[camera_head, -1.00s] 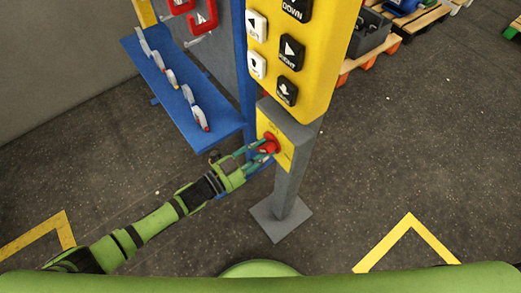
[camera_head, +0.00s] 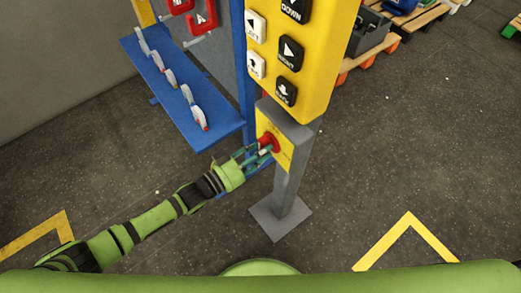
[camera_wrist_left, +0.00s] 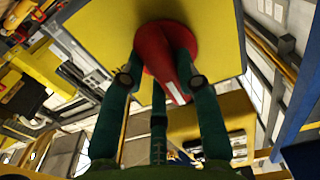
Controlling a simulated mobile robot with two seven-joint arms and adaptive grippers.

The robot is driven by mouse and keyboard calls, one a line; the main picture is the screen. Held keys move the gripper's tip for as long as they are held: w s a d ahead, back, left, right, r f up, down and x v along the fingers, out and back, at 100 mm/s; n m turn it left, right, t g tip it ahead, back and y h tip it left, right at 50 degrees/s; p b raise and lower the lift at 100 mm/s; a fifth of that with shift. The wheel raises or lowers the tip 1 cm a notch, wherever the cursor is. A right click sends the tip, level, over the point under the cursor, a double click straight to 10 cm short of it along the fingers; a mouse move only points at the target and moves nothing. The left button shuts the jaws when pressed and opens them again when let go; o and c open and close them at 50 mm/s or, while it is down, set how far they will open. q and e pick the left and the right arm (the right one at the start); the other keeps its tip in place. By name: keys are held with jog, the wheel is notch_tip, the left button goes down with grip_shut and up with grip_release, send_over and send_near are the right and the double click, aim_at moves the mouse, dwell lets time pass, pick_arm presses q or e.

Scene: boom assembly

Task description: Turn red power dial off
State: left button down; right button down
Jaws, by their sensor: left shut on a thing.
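The red power dial (camera_head: 268,140) sits on a yellow plate (camera_head: 285,155) on the side of the grey post. My left gripper (camera_head: 260,147) reaches it from the lower left, with its fingers around the dial. In the left wrist view the dial (camera_wrist_left: 160,50) is a red round base with a grip bar that has a white mark. The fingers of the left gripper (camera_wrist_left: 158,82) close on both sides of it, and the bar points down and slightly right. My right gripper is not in view.
A yellow button panel (camera_head: 300,60) with black and white arrow buttons stands above the dial. A blue shelf (camera_head: 160,80) with several small items is at the left. Pallets (camera_head: 400,30) lie at the back right. The floor around the post is clear.

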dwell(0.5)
pick_arm(q)
jog(key=c, duration=0.9)
grip_release()
jog(key=v, duration=1.2)
jog(key=shift+w+f, duration=0.1)
